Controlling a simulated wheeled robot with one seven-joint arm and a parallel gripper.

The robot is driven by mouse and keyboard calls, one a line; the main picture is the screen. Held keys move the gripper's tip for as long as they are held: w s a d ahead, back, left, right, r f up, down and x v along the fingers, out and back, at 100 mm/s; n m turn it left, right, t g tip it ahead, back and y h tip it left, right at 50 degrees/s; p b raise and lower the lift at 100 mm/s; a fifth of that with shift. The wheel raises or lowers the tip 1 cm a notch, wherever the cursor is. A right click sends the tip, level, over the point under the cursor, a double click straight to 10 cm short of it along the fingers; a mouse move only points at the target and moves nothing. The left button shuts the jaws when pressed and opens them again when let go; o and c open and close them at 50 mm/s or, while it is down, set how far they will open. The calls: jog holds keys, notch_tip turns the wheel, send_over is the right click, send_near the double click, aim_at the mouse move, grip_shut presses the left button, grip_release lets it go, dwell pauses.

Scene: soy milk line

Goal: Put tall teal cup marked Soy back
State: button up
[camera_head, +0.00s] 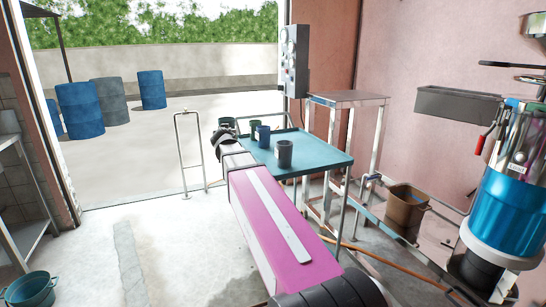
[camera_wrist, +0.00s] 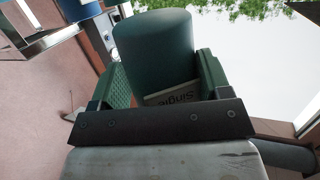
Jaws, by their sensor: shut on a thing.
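My gripper (camera_wrist: 163,80) is shut on a dark teal cup (camera_wrist: 155,42), with one green finger on each side of it. A label on the cup shows the word "Single" near the gripper; the word Soy cannot be read. In the head view, a dark teal cup (camera_head: 227,122) shows at the end of my arm, by the far left corner of the blue-green table (camera_head: 315,160); my fingers are hidden there. On the table stand a grey cup (camera_head: 284,154), a blue cup (camera_head: 263,137) and a dark green cup (camera_head: 254,128).
A metal stand (camera_head: 345,98) is behind the table, with a control box (camera_head: 294,60) above. A brown bucket (camera_head: 406,210) and a blue machine (camera_head: 510,205) are at right. A thin metal frame (camera_head: 190,150) stands left of my arm. The table's front right part is clear.

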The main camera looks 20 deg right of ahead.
jog(key=d+f+m+g+h, duration=0.2)
jog(key=d+m+g+h, duration=0.1)
jog(key=d, duration=0.3)
jog(key=d+f+m+g+h, duration=0.3)
jog(key=d+m+h, duration=0.1)
jog(key=d, duration=0.1)
jog(key=w+d+f+m+g+h, duration=0.1)
jog(key=d+f+m+g+h, duration=0.1)
jog(key=d, duration=0.4)
jog(key=shift+d+f+m+g+h, duration=0.15)
jog(key=shift+d+m+g+h, duration=0.15)
jog(key=shift+m+g+h, duration=0.45)
jog(key=d+f, duration=0.1)
jog(key=w+d+f, duration=0.1)
jog(key=shift+w+d, duration=0.1)
jog(key=shift+d, duration=0.25)
jog(key=shift+d+f, duration=0.3)
jog(key=o, duration=1)
